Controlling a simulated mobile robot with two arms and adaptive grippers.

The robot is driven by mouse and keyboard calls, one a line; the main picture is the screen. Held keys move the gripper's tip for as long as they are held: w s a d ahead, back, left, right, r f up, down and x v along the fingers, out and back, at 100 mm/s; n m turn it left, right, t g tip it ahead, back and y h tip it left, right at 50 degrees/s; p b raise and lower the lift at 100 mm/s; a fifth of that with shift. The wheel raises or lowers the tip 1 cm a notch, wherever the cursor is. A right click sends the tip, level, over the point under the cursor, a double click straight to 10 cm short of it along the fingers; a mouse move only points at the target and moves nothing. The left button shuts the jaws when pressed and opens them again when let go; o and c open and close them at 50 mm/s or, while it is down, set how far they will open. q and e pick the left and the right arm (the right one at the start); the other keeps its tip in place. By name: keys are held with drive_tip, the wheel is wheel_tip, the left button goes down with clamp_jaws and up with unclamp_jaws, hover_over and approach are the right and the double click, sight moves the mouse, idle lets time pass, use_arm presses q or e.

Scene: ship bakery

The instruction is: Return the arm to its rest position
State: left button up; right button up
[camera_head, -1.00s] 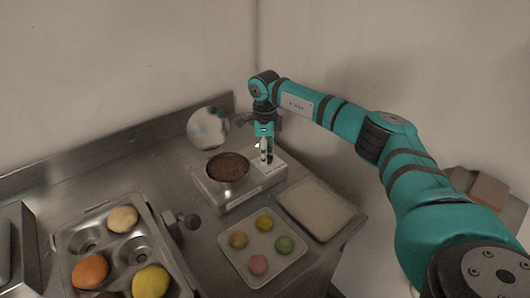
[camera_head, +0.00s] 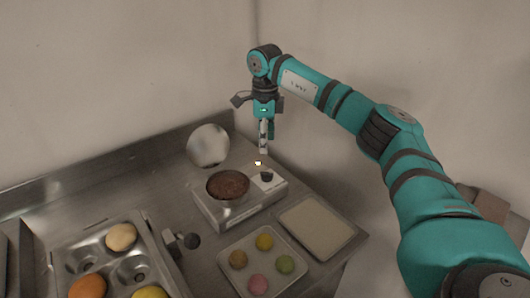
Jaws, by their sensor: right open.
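My right arm, teal with dark joint bands, comes in from the right. Its gripper (camera_head: 264,148) points down, open and empty, raised above the back of the scale (camera_head: 242,212). A bowl of dark brown contents (camera_head: 228,186) stands on the scale. A small black knob-like piece (camera_head: 267,176) sits on the scale's rear right part, below the gripper. A small bright piece (camera_head: 258,162) shows just under the fingers; I cannot tell what it is. The gripper appears apart from the bowl. My left gripper is not in view.
A tray of several coloured round pieces (camera_head: 227,264) and a pale rectangular tray (camera_head: 345,232) lie in front. A metal muffin-style tin (camera_head: 72,248) is at left. A shiny round disc (camera_head: 208,145) stands at the back by the raised edge. Walls close the corner behind.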

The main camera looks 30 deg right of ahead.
drive_tip(key=shift+r, duration=0.45)
